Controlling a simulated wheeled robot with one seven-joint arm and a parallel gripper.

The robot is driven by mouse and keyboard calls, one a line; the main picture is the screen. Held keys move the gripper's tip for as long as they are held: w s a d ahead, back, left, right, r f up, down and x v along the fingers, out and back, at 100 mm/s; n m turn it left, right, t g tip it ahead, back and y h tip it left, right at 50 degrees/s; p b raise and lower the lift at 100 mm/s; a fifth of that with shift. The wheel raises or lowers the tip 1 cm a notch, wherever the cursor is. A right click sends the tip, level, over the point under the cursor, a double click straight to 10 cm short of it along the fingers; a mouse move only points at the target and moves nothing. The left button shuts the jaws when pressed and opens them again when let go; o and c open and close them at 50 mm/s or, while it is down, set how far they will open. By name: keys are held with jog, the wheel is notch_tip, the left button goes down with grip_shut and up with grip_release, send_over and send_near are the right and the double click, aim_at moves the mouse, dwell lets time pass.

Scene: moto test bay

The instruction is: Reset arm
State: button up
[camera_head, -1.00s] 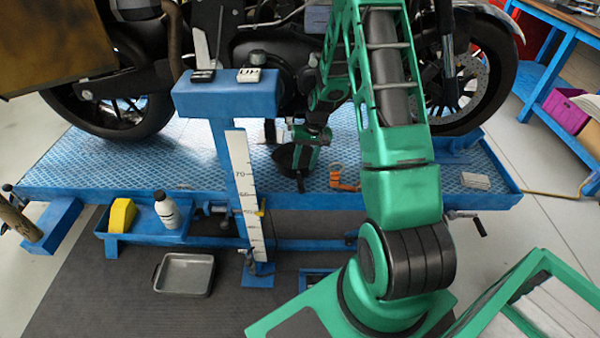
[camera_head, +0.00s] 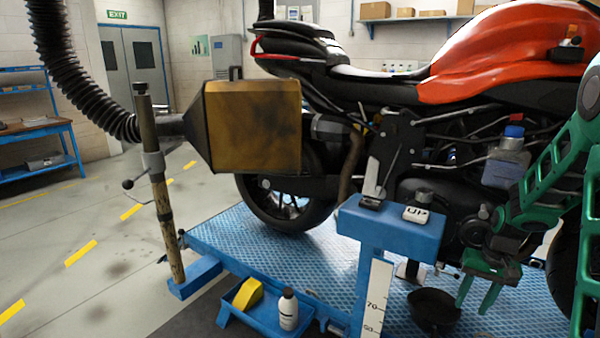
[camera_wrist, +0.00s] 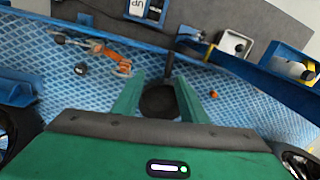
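My green gripper (camera_head: 478,291) is at the right of the head view, in front of the motorcycle's lower side and above the blue lift platform. Its two fingers are spread apart. In the wrist view my gripper (camera_wrist: 160,95) points down at the platform, with a black round pan (camera_wrist: 160,104) below and between the fingers. The pan (camera_head: 434,310) also shows in the head view, to the left of the fingers. Nothing is held between the fingers.
The orange motorcycle (camera_head: 500,50) stands on the blue lift platform (camera_head: 235,232). A blue post (camera_head: 385,232) carries small switches. A yellow-brown exhaust hood (camera_head: 252,125) hangs at the left. A white bottle (camera_head: 288,309) and a yellow wedge (camera_head: 248,293) sit in a low blue tray. Floor at left is clear.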

jog(key=s+a+r+h, duration=0.1)
jog(key=s+a+r, duration=0.1)
jog(key=s+r, duration=1.1)
jog(key=s+a+r, duration=0.1)
jog(key=s+a, duration=0.1)
jog(key=s, duration=0.6)
jog(key=s+a+r+m, duration=0.1)
jog(key=s+a, duration=0.1)
jog(key=s, duration=0.5)
jog(key=shift+s+r+g, duration=0.3)
jog(key=shift+s+r, duration=0.05)
jog(key=shift+r, duration=0.05)
jog(key=shift+w+f, duration=0.25)
jog(key=shift+w, duration=0.35)
